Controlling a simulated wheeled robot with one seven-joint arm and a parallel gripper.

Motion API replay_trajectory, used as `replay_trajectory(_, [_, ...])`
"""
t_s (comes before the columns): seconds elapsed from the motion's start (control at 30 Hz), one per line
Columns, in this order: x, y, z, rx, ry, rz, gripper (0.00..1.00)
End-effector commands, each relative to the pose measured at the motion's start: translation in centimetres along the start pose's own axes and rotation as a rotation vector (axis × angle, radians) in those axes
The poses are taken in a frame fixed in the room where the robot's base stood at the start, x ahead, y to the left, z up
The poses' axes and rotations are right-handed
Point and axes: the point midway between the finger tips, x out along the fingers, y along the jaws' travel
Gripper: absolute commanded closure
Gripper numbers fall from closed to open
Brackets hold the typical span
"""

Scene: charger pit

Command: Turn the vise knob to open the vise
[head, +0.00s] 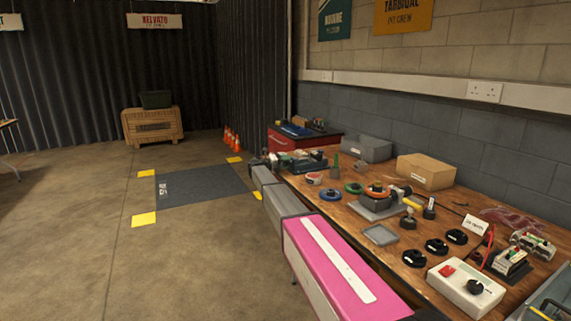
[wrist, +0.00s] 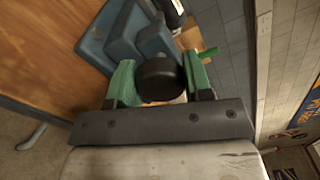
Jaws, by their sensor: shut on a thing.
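The vise knob (wrist: 160,80) is a round black knob in the wrist view. My gripper (wrist: 160,82) has its two green fingers on either side of it and is shut on it. The blue-grey vise body (wrist: 115,38) lies just beyond the knob, at the upper left of the wrist view. In the head view the vise (head: 313,160) is small, at the far left end of the workbench, with my arm reaching along the bench's left edge to it. The opening between the vise jaws cannot be made out.
The wooden workbench (head: 345,205) holds a grey bin (head: 366,148), a cardboard box (head: 425,172), several black discs and a white control box (head: 466,288). A red cabinet (head: 290,140) stands beyond the bench. The floor to the left is open, with a dark mat (head: 205,187).

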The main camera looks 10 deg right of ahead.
Motion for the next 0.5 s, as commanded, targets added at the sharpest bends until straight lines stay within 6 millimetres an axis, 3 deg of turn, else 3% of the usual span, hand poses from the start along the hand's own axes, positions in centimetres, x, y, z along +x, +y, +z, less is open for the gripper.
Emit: replay_trajectory(0.5, [-0.17, 0.2, -0.19, -0.304, 0.002, 0.003, 0.78])
